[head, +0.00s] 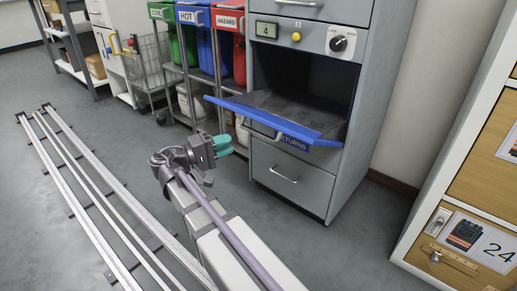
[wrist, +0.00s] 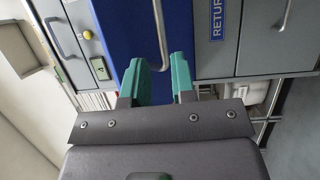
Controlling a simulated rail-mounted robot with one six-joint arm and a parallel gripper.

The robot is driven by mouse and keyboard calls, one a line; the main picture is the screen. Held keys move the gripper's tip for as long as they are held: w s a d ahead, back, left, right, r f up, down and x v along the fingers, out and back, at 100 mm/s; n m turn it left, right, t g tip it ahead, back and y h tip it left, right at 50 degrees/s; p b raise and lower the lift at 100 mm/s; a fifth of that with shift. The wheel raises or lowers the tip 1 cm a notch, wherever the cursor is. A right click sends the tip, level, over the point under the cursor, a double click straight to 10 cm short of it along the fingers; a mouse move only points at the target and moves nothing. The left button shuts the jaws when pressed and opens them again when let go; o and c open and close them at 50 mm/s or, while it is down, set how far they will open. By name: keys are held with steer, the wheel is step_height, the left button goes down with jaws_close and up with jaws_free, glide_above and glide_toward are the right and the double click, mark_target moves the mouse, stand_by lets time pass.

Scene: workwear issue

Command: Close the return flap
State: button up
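The return flap (head: 285,124) is a blue panel hanging open from the grey cabinet, tilted outward below a dark opening (head: 305,88). Its metal bar handle (head: 260,132) is on the outer face. My gripper (head: 224,145) has teal fingers and is to the left of and slightly below the handle in the head view. In the wrist view the blue flap (wrist: 188,35) fills the middle, and the handle (wrist: 162,40) runs toward the gap between my fingers (wrist: 160,75). The fingers are open with nothing held. Whether they touch the flap I cannot tell.
Below the flap is a "RETURNS" label (head: 293,143) and a closed drawer (head: 290,182). Above are a dial (head: 338,43) and a yellow button (head: 296,37). Coloured bins (head: 195,45) stand left on a rack. A wooden-fronted locker (head: 470,215) stands right. Floor rails (head: 95,200) run at left.

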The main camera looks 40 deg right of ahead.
mark_target(259, 133)
steer(key=d, duration=0.3)
steer(key=s+d, duration=0.1)
steer(key=d, duration=0.3)
steer(key=s+d, duration=0.1)
steer(key=d, duration=0.2)
steer(key=shift+d+r+p, duration=0.3)
steer(key=shift+d+r, duration=0.05)
steer(key=shift+r, duration=0.05)
steer(key=shift+c, duration=0.3)
jaws_close()
